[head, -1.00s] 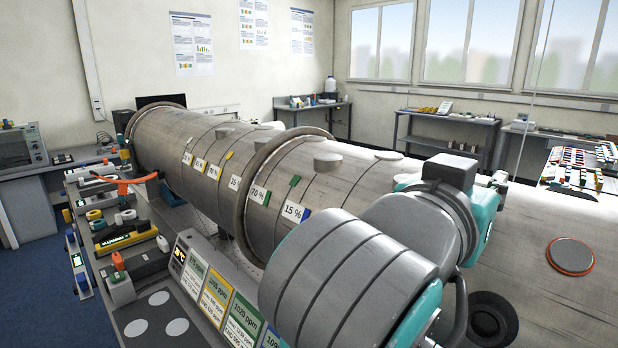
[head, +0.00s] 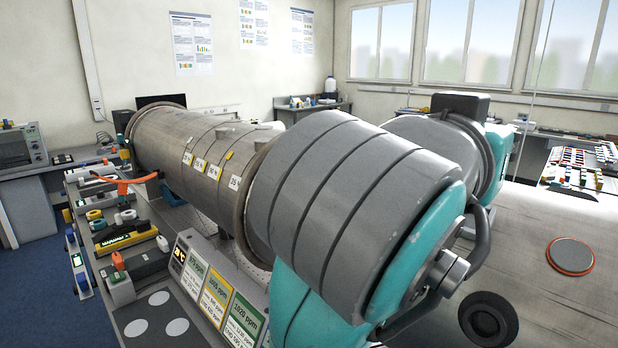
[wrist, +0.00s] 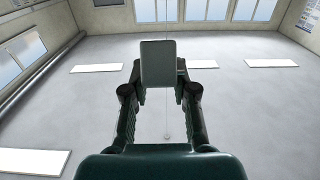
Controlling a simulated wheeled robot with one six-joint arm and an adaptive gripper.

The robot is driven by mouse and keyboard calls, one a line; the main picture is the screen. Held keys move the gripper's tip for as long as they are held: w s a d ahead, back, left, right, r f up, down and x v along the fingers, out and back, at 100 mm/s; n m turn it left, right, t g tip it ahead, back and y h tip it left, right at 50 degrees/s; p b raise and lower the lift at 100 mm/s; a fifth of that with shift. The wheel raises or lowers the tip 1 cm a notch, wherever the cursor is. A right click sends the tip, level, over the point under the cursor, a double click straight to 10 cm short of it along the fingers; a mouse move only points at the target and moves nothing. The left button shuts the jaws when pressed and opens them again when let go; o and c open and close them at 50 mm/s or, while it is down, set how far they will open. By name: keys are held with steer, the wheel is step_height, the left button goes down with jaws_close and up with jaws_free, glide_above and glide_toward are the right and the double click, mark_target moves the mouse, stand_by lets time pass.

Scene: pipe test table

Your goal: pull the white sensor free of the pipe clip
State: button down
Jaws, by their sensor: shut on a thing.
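In the wrist view my gripper (wrist: 160,80) has its two dark fingers closed on a pale grey-white block, the white sensor (wrist: 158,60). The sensor stands out past the fingertips, with only ceiling and windows behind it and nothing seen touching it. The head view does not show the gripper or sensor; my arm links fill its middle. The large grey pipe (head: 215,140) runs from the back left toward the front right, partly hidden by my arm. I cannot make out the pipe clip in either view.
A bench at left holds an orange-handled tool (head: 124,183), a yellow and black device (head: 126,236) and small parts. A sloped panel of ppm displays (head: 215,290) stands before the pipe. A round grey disc (head: 571,256) sits on the pipe at right. Side tables stand at the back.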

steer(key=shift+r, duration=1.5)
